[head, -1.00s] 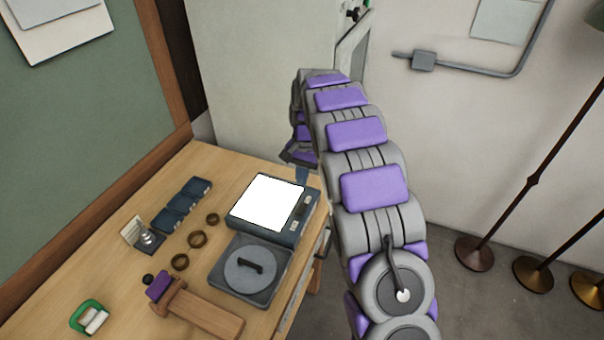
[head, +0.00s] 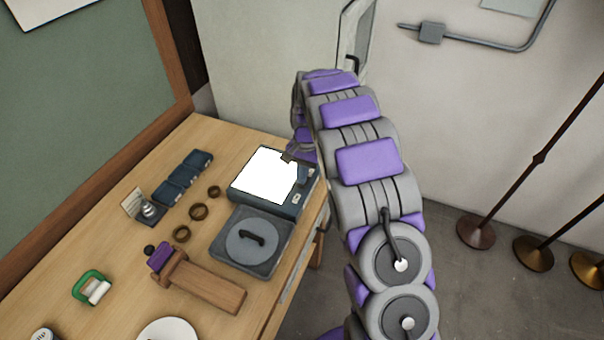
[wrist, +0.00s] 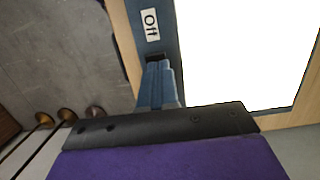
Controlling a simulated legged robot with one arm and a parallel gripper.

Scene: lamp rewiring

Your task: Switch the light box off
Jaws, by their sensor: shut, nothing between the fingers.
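The light box (head: 264,174) sits on the wooden bench near its right edge, its white panel brightly lit. A small dark switch part (wrist: 157,57) lies just below that label, right at my fingertips. My gripper (wrist: 160,72) is shut and empty, its tips at or very near that switch part; I cannot tell if they touch. In the head view my gripper (head: 303,172) is over the box's right side.
A grey case with a round lid (head: 252,242) sits directly in front of the box. Small rings (head: 198,212), dark blue trays (head: 182,178) and a wooden tool (head: 205,284) lie to the left. Lamp stands (head: 476,232) are on the floor at right.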

